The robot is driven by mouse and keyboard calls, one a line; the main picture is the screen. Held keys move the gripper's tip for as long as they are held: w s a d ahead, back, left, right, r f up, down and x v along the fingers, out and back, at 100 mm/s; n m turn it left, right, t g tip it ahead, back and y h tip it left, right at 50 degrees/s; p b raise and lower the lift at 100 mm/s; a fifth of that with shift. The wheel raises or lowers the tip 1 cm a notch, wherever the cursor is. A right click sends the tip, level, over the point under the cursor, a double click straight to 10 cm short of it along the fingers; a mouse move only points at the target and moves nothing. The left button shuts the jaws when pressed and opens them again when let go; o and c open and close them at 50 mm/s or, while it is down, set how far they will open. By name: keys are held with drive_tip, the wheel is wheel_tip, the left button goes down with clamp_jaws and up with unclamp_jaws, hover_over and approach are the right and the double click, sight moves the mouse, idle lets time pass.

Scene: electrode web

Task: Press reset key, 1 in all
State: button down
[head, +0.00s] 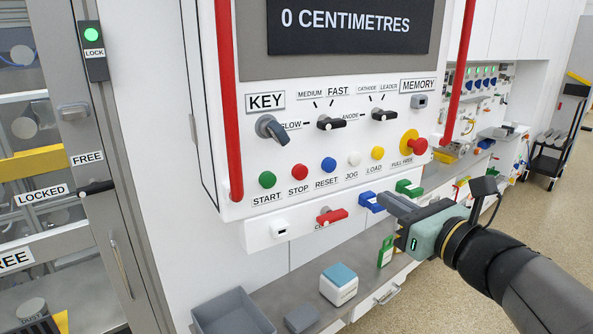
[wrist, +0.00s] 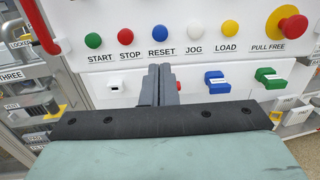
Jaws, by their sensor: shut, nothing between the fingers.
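The reset key is a round blue button (head: 328,165) above the label RESET on the white control panel. It also shows in the wrist view (wrist: 161,33), above and ahead of the fingertips. It looks unlit, and I cannot tell whether it is pressed in. My gripper (head: 384,200) is shut and empty, below and to the right of the blue button in the head view. In the wrist view my gripper (wrist: 161,72) points at the panel just below the RESET label, apart from the button.
Close by are the red STOP button (head: 299,171), white JOG button (head: 354,158), green START button (head: 267,180) and yellow LOAD button (head: 377,153). A red PULL FREE knob (head: 417,146) sticks out at right.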

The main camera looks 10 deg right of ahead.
sight(331, 166)
drive_tip(key=b+x, duration=0.1)
drive_tip(key=x, duration=1.3)
